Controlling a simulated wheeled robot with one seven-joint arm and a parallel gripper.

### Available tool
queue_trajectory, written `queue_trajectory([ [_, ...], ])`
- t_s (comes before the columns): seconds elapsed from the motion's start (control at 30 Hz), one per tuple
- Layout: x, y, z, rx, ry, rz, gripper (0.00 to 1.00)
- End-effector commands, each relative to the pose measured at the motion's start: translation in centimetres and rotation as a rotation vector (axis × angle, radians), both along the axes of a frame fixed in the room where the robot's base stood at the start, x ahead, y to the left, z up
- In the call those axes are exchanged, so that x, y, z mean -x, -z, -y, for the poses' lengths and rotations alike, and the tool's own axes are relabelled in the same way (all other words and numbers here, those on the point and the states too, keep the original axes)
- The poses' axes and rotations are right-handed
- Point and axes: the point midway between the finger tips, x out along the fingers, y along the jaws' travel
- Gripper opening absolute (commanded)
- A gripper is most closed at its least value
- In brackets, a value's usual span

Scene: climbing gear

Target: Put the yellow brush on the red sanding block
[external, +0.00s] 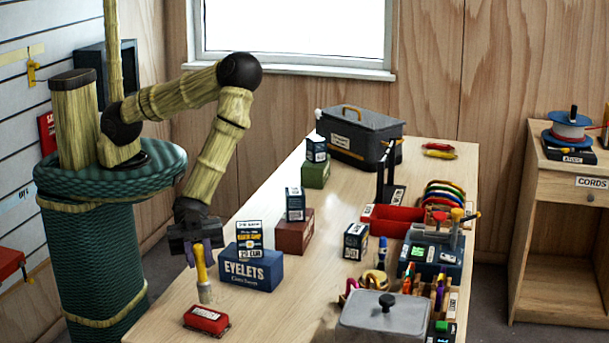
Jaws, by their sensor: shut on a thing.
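The yellow brush (201,268) is upright in my gripper (198,250), with its pale bristle end pointing down. My gripper is shut on the upper part of the handle and hides its top. The red sanding block (206,319) lies on the table near the front left edge, with a pale label on top. The brush's bristle end is just above and slightly behind the block in the picture. A small gap seems to show between them, but I cannot tell the exact depth.
A grey lidded container (385,318) and several tools stand farther right. The table (290,315) is bare between the block and the container.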

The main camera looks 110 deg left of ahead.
Motion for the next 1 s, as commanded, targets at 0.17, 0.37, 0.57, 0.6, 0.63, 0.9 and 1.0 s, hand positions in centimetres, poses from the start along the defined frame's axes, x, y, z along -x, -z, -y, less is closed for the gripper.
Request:
queue_trajectory([
  [0.17,0.0,2.1,0.0,0.000,0.000,-0.004,0.00],
  [0.37,0.0,2.8,0.0,0.001,0.000,0.001,0.00],
  [0.57,0.0,2.9,0.0,0.000,0.000,0.000,0.00],
  [0.6,0.0,3.1,0.0,0.000,0.000,0.000,0.00],
  [0.63,0.0,3.2,0.0,0.000,0.000,0.000,0.00],
  [0.9,0.0,3.1,0.0,0.000,0.000,0.000,0.41],
  [1.0,0.0,3.1,0.0,0.000,0.000,0.000,0.41],
])
